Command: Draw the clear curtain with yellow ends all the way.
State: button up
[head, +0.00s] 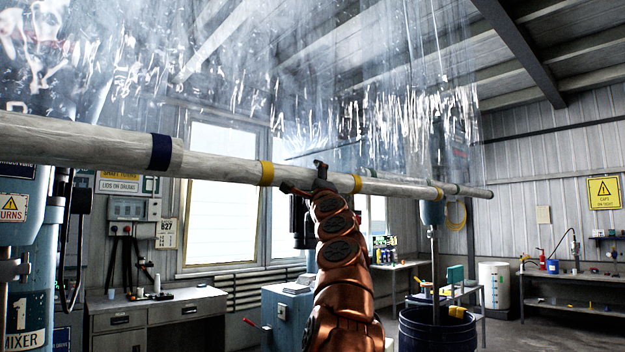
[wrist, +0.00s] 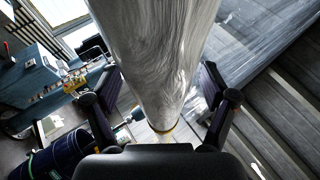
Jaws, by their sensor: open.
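A clear plastic curtain (head: 400,115) with bright streaky reflections fills the upper part of the head view, above a long pale horizontal bar (head: 220,168). The bar carries yellow bands (head: 267,173), and a dark blue band (head: 160,152) farther left. My gripper (head: 320,180) is at the bar between two yellow bands.
A mixer (head: 25,250) stands at the left edge. A grey desk (head: 150,318), a blue-grey cabinet (head: 285,310) and a dark blue drum (head: 437,330) stand below the bar. A white container (head: 494,288) and shelves (head: 575,290) are at the right. Some floor there is clear.

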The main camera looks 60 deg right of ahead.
jog(key=shift+c, duration=0.2)
grip_shut()
dwell(0.5)
